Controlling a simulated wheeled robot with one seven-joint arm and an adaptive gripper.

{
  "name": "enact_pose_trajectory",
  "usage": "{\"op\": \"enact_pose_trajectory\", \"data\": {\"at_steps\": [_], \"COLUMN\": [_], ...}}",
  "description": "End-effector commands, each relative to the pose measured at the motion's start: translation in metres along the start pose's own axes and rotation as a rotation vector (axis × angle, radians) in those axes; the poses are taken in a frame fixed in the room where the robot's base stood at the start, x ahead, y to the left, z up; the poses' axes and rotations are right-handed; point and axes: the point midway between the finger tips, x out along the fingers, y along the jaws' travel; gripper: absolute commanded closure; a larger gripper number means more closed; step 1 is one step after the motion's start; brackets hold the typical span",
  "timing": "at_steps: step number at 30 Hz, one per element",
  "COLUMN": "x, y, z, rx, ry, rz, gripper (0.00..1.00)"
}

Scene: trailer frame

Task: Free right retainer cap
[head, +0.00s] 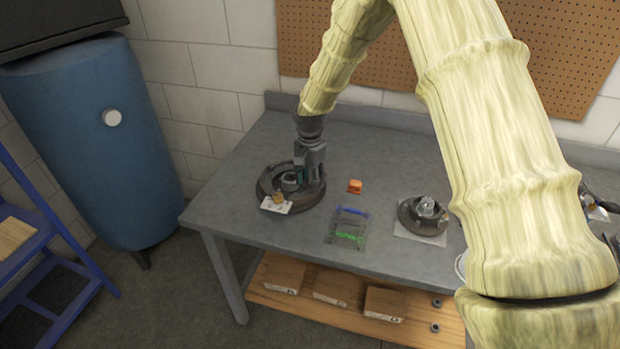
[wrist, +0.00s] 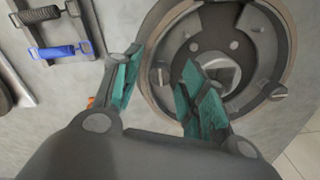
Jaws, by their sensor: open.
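A round brake assembly (head: 265,190) lies at the left of the bench, with a dark ring and curved shoes. It fills the right half of the wrist view (wrist: 287,25). A small retainer cap (wrist: 160,75) shows on its side toward the tray. Another cap (wrist: 277,92) shows on the opposite side. My gripper (head: 308,180) points down over the tray-side part of the assembly. In the wrist view my gripper (wrist: 160,62) is open, its teal-padded fingers either side of the tray-side cap. I cannot tell whether they touch it or how high they are.
A white card (head: 270,207) with a small orange-brown item lies at the assembly's front. A hub (head: 410,215) stands farther right.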

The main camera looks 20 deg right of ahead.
Motion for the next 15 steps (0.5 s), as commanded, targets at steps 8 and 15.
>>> {"op": "enact_pose_trajectory", "data": {"at_steps": [8,15], "x": [0.0004,0.0003], "y": [0.0001,0.0002], "z": [0.0000,-0.0001], "rx": [0.000,0.000], "ry": [0.000,0.000], "rz": [0.000,0.000], "gripper": [0.66,1.00]}}
